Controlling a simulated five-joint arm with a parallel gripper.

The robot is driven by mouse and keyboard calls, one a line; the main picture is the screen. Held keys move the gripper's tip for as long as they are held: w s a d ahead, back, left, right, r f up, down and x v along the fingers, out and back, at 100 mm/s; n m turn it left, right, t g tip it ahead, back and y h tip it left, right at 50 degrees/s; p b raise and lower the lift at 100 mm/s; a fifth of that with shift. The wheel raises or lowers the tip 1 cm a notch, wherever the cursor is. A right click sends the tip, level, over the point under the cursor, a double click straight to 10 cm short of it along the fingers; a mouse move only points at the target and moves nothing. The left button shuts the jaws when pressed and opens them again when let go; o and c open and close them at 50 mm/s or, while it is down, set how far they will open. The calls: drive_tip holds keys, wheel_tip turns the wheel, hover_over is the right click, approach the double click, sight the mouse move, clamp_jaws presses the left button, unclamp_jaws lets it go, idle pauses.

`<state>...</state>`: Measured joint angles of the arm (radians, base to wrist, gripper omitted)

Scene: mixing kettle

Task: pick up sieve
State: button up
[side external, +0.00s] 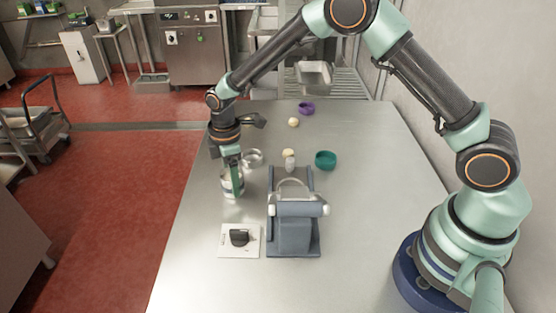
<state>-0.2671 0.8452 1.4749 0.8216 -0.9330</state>
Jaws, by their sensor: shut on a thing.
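My gripper (236,168) points down at the left side of the steel table. It is shut on a small round silvery metal piece (232,187), which I take to be the sieve. The fingers cover part of its upper side. It is upright, and I cannot tell whether it touches the table or hangs just above it. A second shallow silvery metal round dish (253,157) sits just behind and to the right of my gripper.
A green bowl (325,160), a purple bowl (306,108) and pale balls (293,122) lie farther back. The table's (375,185) right part is clear.

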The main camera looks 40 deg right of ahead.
wheel_tip(320, 180, up, 19)
drive_tip(key=s+d+f+m, duration=0.3)
drive_tip(key=d+f, duration=0.1)
drive_tip(key=d, duration=0.4)
drive_tip(key=s+d+f+m, duration=0.3)
drive_tip(key=d+f, duration=0.1)
drive_tip(key=d, duration=0.4)
drive_tip(key=s+d+f+m, duration=0.3)
drive_tip(key=d+f, duration=0.1)
drive_tip(key=d, duration=0.4)
drive_tip(key=shift+s+d+f, duration=0.25)
drive_tip(key=shift+s+f, duration=0.1)
drive_tip(key=shift+a, duration=0.1)
